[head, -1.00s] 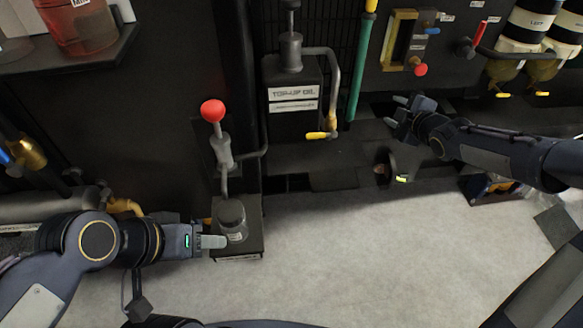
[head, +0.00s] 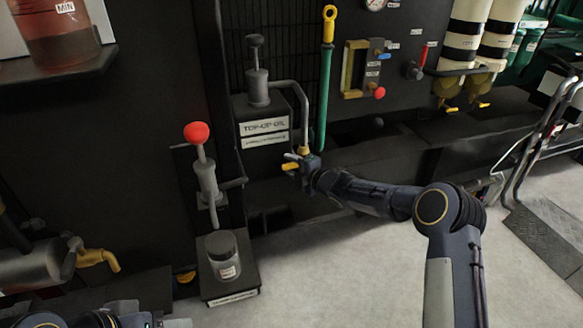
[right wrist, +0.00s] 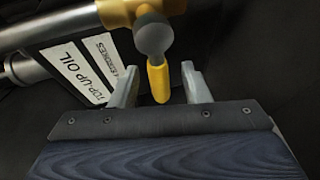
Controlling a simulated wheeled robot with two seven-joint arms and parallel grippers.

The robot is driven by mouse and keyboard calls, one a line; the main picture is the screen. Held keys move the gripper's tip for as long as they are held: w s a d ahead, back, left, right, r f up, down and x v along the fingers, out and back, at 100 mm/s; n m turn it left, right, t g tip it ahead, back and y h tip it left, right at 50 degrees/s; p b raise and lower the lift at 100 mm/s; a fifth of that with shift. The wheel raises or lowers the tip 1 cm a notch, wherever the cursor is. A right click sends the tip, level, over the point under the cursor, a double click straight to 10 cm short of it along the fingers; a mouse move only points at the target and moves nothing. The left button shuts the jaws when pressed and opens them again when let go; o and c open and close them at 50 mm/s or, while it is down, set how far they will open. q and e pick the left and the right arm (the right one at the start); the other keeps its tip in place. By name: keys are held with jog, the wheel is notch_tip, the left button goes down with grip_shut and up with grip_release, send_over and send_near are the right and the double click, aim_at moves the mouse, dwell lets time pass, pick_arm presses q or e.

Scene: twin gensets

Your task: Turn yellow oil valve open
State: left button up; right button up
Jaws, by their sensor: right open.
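The yellow oil valve has a short yellow lever (head: 290,167) at the low end of a grey pipe (head: 304,105), beside the box labelled TOP-UP OIL (head: 264,128). In the right wrist view, the lever (right wrist: 158,82) hangs below a round grey pivot on a yellow valve body (right wrist: 118,12). My right gripper (head: 294,163) is at the valve. It is open, with one finger on each side of the lever (right wrist: 160,88) and visible gaps to both. My left gripper (head: 160,318) is partly cut off at the bottom left edge; its jaw opening is unclear.
A red-knobbed hand pump (head: 197,133) and a jar (head: 222,256) stand left of the valve. A green pipe with a yellow handle (head: 328,25) rises just right of it. A yellow tap (head: 98,258) is at the lower left. Grey floor in front is clear.

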jog(key=shift+w+a, duration=0.15)
jog(key=shift+c, duration=0.4)
grip_shut()
jog(key=shift+r, duration=0.1)
jog(key=m, duration=0.1)
jog(key=r+m+y, duration=0.1)
jog(key=shift+m+t, duration=0.3)
jog(key=shift+w+d+r+m+t+y+b, duration=0.1)
jog(key=shift+d+r+m+t+y+b, duration=0.15)
jog(key=shift+m+b, duration=0.3)
jog(key=shift+d+r+m+t+y+b, duration=0.1)
jog(key=shift+r+m+t+y+b, duration=0.2)
jog(key=shift+m, duration=0.35)
jog(key=shift+w+d+r+m+t+y+b, duration=0.1)
jog(key=shift+d+r+m+y+b, duration=0.1)
jog(key=shift+r+m+b, duration=0.3)
jog(key=shift+f, duration=0.1)
